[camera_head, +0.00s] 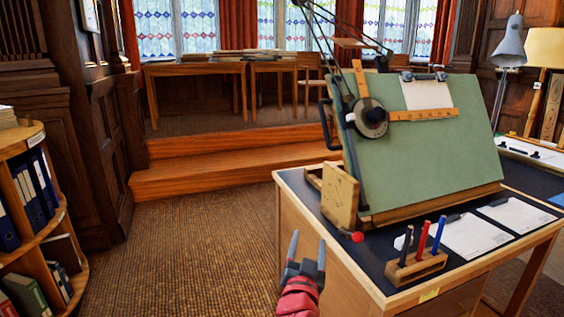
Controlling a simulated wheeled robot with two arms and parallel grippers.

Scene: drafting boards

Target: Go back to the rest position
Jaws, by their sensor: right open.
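My right gripper (307,252) shows at the bottom middle of the head view, with grey fingers and a red wrist. Its two fingers stand apart, and nothing is between them. It is in front of the left side of the drafting desk (330,262), apart from the pens. My left gripper is not in the view.
A green drafting board (425,150) stands tilted on the desk. A wooden pen holder (415,268) with several pens sits at the near edge, beside papers (470,236). A curved bookshelf (40,225) is at left. Carpet (200,260) between is clear, up to wooden steps (230,173).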

